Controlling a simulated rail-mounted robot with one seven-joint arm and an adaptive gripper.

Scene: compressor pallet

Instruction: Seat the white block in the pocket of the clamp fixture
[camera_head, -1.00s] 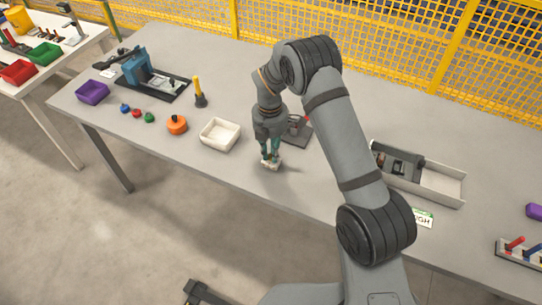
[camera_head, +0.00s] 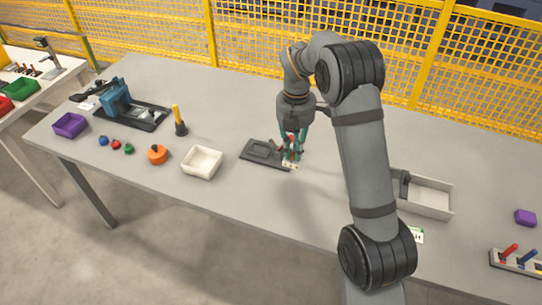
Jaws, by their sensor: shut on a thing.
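The clamp fixture (camera_head: 256,157) is a dark grey plate with a raised rectangular pocket at its left part, lying on the table mid-picture. A red lever shows at its right end, partly behind my fingers. My gripper (camera_head: 291,156) points down at the right end of the fixture, shut on the white block (camera_head: 290,164). The block is small, and its upper part is hidden between the fingers. It is to the right of the pocket. I cannot tell whether it touches the plate or hangs just above it.
An orange round part (camera_head: 157,155) and a yellow-handled tool (camera_head: 179,122) stand further left. A long pale tray (camera_head: 431,194) stands at right, partly behind my arm. The table in front of the fixture is clear.

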